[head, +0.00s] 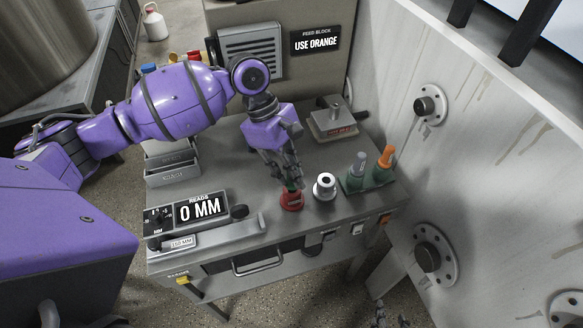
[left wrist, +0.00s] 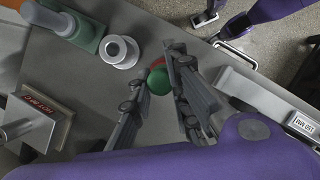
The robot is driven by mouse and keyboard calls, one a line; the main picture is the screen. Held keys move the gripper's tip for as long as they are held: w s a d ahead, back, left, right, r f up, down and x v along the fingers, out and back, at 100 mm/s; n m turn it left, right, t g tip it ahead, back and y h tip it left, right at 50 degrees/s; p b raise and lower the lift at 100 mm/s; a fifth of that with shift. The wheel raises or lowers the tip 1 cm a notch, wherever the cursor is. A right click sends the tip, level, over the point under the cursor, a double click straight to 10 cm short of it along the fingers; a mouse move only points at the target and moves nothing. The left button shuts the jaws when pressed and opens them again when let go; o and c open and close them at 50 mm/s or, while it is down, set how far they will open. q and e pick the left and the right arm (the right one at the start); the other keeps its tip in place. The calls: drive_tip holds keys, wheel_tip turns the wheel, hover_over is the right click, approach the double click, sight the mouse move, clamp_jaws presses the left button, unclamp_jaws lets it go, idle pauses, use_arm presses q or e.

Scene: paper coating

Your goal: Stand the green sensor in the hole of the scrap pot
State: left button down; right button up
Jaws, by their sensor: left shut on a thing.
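My left gripper (head: 290,175) points down at the front of the bench and is shut on the green sensor (head: 292,187), of which only a little green shows. The red pot (head: 291,202), with a white label too small to read, is directly below; it seems to be the scrap pot. In the left wrist view the green sensor (left wrist: 160,82) lies between the fingers, with a red edge of the pot (left wrist: 157,62) just past it. Its hole is hidden, and I cannot tell whether the sensor's end is inside. My right gripper (head: 390,314) shows only its fingertips, apart and empty, at the bottom edge.
A white-grey ring-topped pot (head: 325,187) stands close right of the red pot. Beyond it, a green holder (head: 378,177) carries a grey and an orange piece. A gauge reading 0 MM (head: 200,207) lies left. A grey block device (head: 332,124) stands behind.

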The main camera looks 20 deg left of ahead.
use_arm(q)
drive_tip(key=shift+f, duration=0.75)
drive_tip(key=c, duration=1.6)
unclamp_jaws()
drive_tip(key=shift+r, duration=0.1)
drive_tip(key=v, duration=1.2)
